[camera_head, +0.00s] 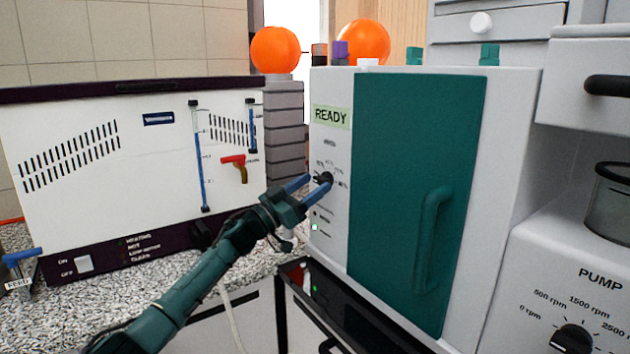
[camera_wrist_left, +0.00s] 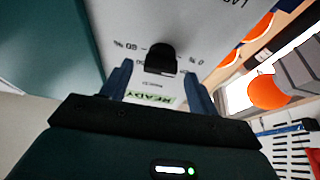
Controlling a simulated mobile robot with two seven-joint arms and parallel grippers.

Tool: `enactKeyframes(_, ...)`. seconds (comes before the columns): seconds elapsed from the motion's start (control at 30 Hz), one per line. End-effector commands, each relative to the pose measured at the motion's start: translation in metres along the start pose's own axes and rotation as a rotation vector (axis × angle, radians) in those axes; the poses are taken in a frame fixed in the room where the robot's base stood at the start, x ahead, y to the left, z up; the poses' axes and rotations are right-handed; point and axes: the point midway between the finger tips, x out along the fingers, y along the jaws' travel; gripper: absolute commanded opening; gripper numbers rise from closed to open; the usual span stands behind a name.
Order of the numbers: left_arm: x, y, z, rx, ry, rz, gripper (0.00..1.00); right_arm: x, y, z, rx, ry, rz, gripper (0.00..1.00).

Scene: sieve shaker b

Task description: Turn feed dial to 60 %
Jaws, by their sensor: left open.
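The feed dial (camera_head: 323,178) is a small black knob on the white front panel, left of a green door, with tiny marks around it. In the left wrist view the dial (camera_wrist_left: 160,58) shows upside down, with percent marks on either side; its exact setting cannot be read. A READY display (camera_head: 331,117) is above it. My left gripper (camera_head: 318,187) is open, with its blue fingers at the panel, one on each side of the dial. In the left wrist view the fingers (camera_wrist_left: 158,80) stand apart from the knob, with gaps visible. My right gripper is not in view.
The green door (camera_head: 415,180) with its protruding handle (camera_head: 430,240) is just right of the dial. A pump dial (camera_head: 571,340) with rpm marks is at the lower right. A white panel with blue sliders (camera_head: 199,160) and a red-handled valve (camera_head: 234,162) stands left.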

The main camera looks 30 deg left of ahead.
Motion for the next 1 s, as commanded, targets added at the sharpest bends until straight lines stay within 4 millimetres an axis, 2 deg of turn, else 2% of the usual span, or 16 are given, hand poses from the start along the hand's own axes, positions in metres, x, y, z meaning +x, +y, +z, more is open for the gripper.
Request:
enactKeyframes(0.17,0.015,0.0,0.0,-0.001,0.001,0.0,0.6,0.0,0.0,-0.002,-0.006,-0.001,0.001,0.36)
enactKeyframes(0.47,0.016,0.0,0.001,-0.001,-0.001,0.0,0.6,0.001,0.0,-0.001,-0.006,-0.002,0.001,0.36)
enactKeyframes(1.0,0.016,0.0,0.0,-0.001,-0.001,0.0,0.17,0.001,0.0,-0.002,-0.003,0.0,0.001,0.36)
